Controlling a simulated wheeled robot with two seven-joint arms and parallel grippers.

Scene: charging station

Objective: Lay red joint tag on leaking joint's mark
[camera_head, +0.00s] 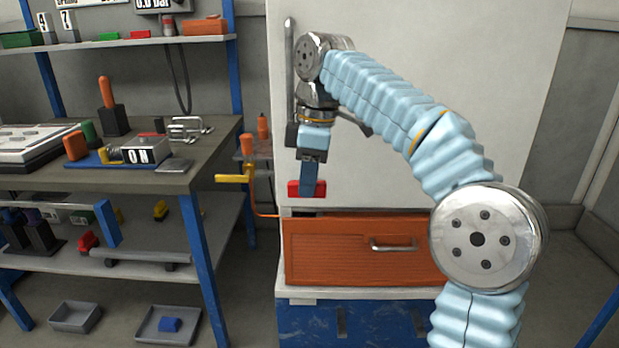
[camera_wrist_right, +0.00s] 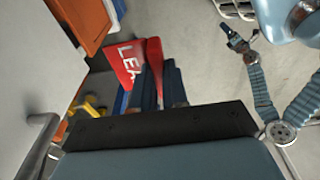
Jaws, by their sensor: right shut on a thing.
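My right gripper (camera_head: 309,184) is shut on a red tag (camera_head: 293,189), held in the air in front of the white cabinet, above the orange drawer. In the right wrist view the tag (camera_wrist_right: 127,62) shows white letters starting "LEA", with the rest hidden, beside the dark fingers (camera_wrist_right: 162,84). A small gripper of my other arm, the left (camera_wrist_right: 236,40), shows at the upper right of the wrist view, too small to read its jaws. I cannot make out a joint's mark. A grey pipe (camera_head: 140,257) lies along the lower shelf at left.
A yellow handle (camera_head: 234,179) juts out between bench and cabinet. The orange drawer (camera_head: 340,262) is below the gripper. Grey trays (camera_head: 150,337) lie on the floor.

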